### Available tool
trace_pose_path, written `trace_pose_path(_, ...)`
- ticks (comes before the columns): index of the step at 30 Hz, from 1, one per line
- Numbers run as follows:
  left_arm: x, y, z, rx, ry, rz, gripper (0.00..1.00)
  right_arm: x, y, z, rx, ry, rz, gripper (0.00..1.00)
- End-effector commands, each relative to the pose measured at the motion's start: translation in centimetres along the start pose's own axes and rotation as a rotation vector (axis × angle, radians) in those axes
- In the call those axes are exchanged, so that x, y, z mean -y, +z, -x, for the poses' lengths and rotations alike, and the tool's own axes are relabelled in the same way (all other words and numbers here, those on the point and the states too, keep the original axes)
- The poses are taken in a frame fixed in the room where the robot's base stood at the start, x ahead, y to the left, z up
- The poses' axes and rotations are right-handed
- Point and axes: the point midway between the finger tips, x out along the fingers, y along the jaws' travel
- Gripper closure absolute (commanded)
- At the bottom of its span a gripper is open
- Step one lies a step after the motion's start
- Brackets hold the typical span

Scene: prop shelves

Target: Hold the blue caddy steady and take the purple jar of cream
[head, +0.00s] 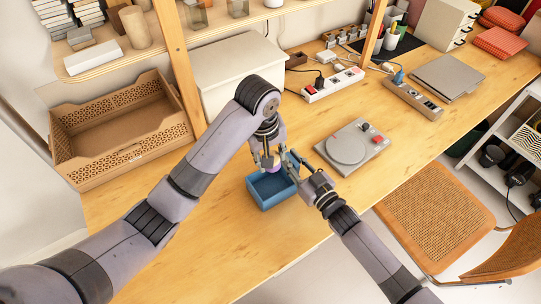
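The blue caddy (268,199) is an open box on the wooden table, in the middle of the head view. The purple jar of cream (268,169) shows as a small purple patch at the caddy's back, just under my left gripper (267,158). The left gripper points down over the caddy's back part; its fingers are small and partly hidden, so I cannot tell whether they hold the jar. My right gripper (293,168) reaches in from the right, with its fingers on the caddy's right wall near the back corner.
Power strips (333,84) lie further back. A shelf post (180,65) rises behind my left arm. The table's front edge is close.

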Motion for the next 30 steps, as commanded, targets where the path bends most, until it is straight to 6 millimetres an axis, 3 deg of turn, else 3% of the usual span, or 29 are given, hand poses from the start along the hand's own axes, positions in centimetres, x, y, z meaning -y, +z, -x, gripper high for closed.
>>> trace_pose_path(7,0.0,0.0,0.0,0.0,0.0,0.0,0.97,0.0,0.0,0.0,0.0,0.0,0.0,0.61)
trace_pose_path(17,0.0,0.0,0.0,0.0,0.0,0.0,0.97,0.0,0.1,0.3,0.001,0.0,-0.001,0.61)
trace_pose_path(23,0.0,0.0,0.0,0.0,0.0,0.0,0.97,0.0,0.2,3.0,0.003,0.0,-0.002,0.61)
trace_pose_path(30,0.0,0.0,0.0,0.0,0.0,0.0,0.97,0.0,0.2,8.2,0.004,0.0,-0.001,0.61)
